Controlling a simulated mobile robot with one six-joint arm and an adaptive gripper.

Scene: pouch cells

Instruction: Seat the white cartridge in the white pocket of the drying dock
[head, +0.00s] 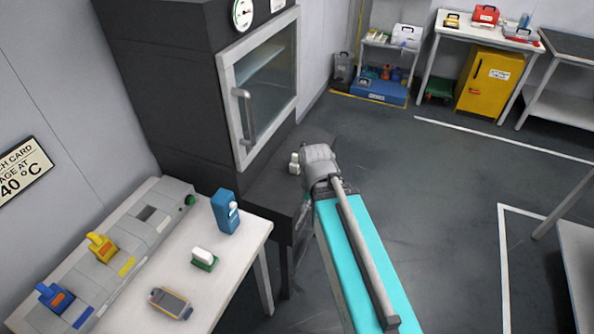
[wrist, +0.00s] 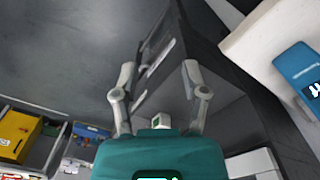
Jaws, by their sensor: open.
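The white cartridge (head: 295,163) stands upright on the dark ledge below the glass-door cabinet, just left of my arm's end. In the wrist view a small white block, apparently the cartridge (wrist: 160,121), shows between the bases of my fingers. My gripper (wrist: 159,75) is open with its two fingers spread; I cannot tell whether they touch it. In the head view my arm mostly hides the gripper. The grey drying dock (head: 172,197) lies along the back of the white table. Its dark empty pocket (head: 148,213) is beyond the seated yellow cartridge (head: 101,247) and blue cartridge (head: 54,297).
On the table (head: 240,246) are a blue bottle-like dispenser (head: 225,212), a white block on a green base (head: 204,257) and a grey-yellow handheld device (head: 171,302). The dark cabinet (head: 185,105) rises behind the ledge. Open floor (head: 440,190) lies to the right.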

